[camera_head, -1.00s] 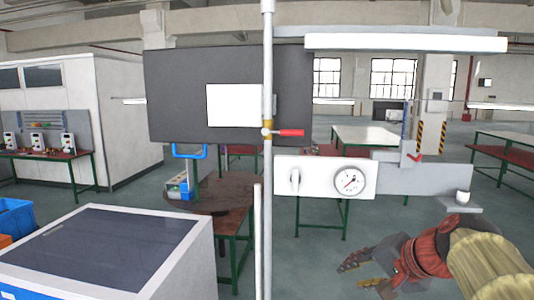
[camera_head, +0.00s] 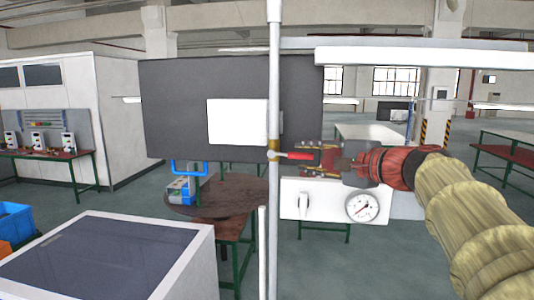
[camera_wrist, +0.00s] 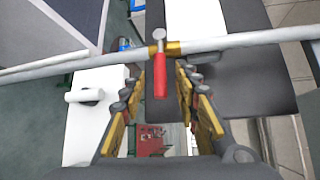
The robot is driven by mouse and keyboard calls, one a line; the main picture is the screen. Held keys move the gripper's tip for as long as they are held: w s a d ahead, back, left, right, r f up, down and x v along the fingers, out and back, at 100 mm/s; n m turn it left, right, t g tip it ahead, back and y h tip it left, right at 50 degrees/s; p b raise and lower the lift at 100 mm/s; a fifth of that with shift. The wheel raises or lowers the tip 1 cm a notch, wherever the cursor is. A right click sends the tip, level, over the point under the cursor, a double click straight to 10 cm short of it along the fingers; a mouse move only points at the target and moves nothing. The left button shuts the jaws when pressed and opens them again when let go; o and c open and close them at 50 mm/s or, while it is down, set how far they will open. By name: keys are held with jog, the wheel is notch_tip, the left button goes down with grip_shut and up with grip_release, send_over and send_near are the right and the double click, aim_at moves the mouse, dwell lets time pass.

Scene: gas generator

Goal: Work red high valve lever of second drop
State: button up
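The red valve lever (camera_head: 297,155) sticks out to the right from a brass valve (camera_head: 273,146) on a vertical grey pipe (camera_head: 274,80). The lever points roughly level. My gripper (camera_head: 312,158) is at the lever's right end, at about its height. In the wrist view the red lever (camera_wrist: 160,80) points toward my gripper (camera_wrist: 162,76), with its end between the two open fingers. There are visible gaps on both sides of the lever, and no contact shows.
A white panel with a gauge (camera_head: 361,207) and a handle (camera_head: 304,205) sits just below my gripper. A dark board (camera_head: 180,110) stands behind the pipe. A grey-topped cabinet (camera_head: 105,255) is at the lower left. A round brown table (camera_head: 235,196) stands behind.

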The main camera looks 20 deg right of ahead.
aim_at(304, 157)
jog(key=shift+x, duration=1.5)
jog(key=shift+c, duration=0.5)
grip_shut()
jog(key=shift+f, duration=0.1)
